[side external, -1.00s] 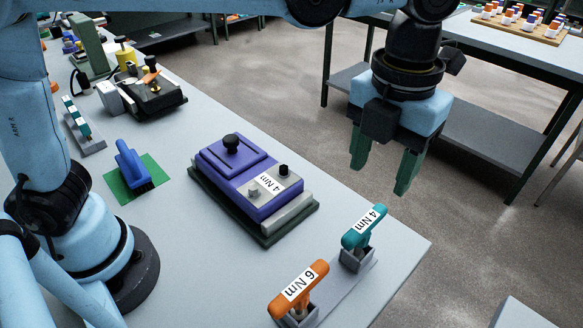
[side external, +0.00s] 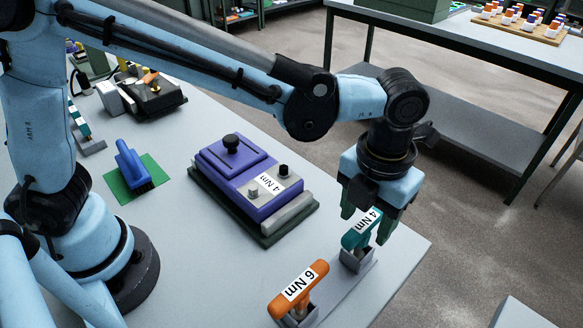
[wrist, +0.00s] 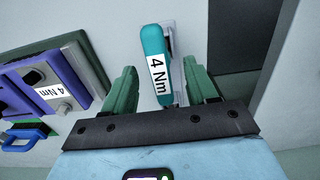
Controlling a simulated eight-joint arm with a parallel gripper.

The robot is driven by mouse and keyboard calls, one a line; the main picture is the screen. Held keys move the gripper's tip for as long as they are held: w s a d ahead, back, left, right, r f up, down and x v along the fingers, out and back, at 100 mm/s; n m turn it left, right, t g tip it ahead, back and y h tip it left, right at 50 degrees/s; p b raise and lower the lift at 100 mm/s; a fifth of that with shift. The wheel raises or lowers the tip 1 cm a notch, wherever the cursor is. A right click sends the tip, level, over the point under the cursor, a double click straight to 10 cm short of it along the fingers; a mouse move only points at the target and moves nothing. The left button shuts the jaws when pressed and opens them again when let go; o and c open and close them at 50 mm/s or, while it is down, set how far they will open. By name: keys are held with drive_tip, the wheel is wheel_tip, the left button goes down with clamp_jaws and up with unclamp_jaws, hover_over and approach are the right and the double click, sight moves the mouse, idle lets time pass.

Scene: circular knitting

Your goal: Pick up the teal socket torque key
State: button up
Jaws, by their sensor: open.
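The teal torque key (side external: 356,236), with a white "4 Nm" label, stands in a grey holder (side external: 357,261) near the table's right corner. My gripper (side external: 366,225) is open, with its two green fingers down around the key's handle in the side view. In the wrist view the teal key (wrist: 153,45) lies between the open fingers of my gripper (wrist: 160,85), with a gap on each side. I cannot tell whether a finger touches it.
An orange "6 Nm" key (side external: 298,288) stands in the same rack, nearer the camera. A purple "4 Nm" fixture (side external: 235,175) on a dark green base lies to the left. A blue brush-like tool (side external: 131,163) rests on a green mat. The table edge runs close to the right.

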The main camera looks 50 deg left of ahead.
drive_tip(key=shift+f, duration=0.9)
clamp_jaws()
drive_tip(key=shift+r, duration=0.1)
drive_tip(key=shift+r, duration=4.95)
